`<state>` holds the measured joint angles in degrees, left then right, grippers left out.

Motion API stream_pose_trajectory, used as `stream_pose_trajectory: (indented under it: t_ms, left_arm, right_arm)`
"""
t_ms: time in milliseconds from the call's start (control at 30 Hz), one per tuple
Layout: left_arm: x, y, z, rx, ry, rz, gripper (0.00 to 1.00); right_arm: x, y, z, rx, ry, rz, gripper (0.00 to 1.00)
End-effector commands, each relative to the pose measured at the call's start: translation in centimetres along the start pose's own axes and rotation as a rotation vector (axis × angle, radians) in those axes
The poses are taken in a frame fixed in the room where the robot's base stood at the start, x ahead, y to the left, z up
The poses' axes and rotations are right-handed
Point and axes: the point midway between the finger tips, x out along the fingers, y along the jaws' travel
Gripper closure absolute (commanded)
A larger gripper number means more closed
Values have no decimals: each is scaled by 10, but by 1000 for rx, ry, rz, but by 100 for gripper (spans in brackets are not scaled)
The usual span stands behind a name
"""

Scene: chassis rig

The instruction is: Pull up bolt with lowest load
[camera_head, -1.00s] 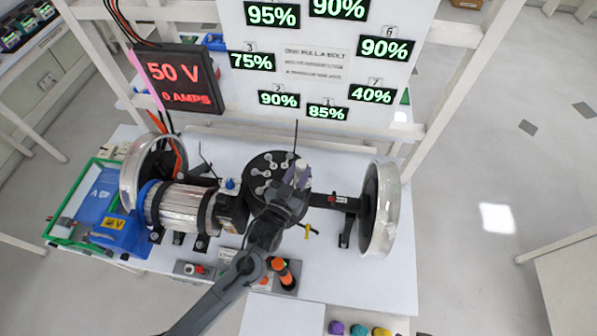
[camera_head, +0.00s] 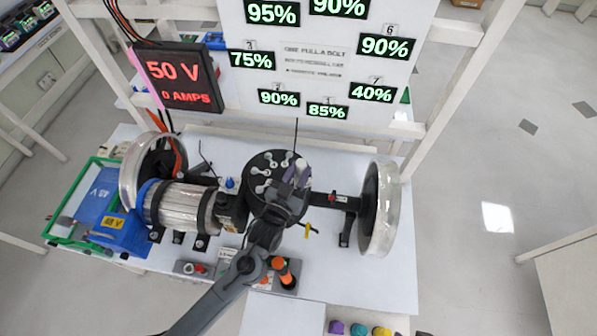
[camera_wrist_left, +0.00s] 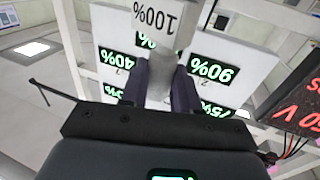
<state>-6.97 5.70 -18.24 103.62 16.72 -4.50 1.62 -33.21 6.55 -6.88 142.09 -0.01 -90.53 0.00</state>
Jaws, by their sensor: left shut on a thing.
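My left gripper (camera_head: 296,178) is over the right part of the round black disc (camera_head: 262,160). Several pale grey bolts (camera_head: 264,172) stand on the disc's left and upper parts. In the left wrist view the gripper (camera_wrist_left: 160,92) is shut on a pale grey bolt (camera_wrist_left: 160,75), between its two dark fingers. A white block marked 100% (camera_wrist_left: 163,20) shows upside down at the bolt's far end. The panel has several green readouts; the lowest legible is 40% (camera_head: 373,93), numbered 7. I cannot tell which number the held bolt has. My right gripper is out of view.
A meter reads 50 V and 0 AMPS (camera_head: 180,78). A motor (camera_head: 178,208) and a wheel (camera_head: 379,210) flank the disc. A thin black rod (camera_head: 295,135) stands behind it. A blue battery (camera_head: 120,232) is at left. The white table's right front (camera_head: 370,285) is clear.

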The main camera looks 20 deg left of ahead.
Motion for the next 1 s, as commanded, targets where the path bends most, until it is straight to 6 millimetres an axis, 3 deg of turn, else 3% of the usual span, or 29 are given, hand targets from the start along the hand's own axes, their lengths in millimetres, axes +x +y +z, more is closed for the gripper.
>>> stream_pose_trajectory:
  t_ms: [1000]
  left_arm:
    - [0, 0, 12, -1, 1, 0, 96]
  right_arm:
    - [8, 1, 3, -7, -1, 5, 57]
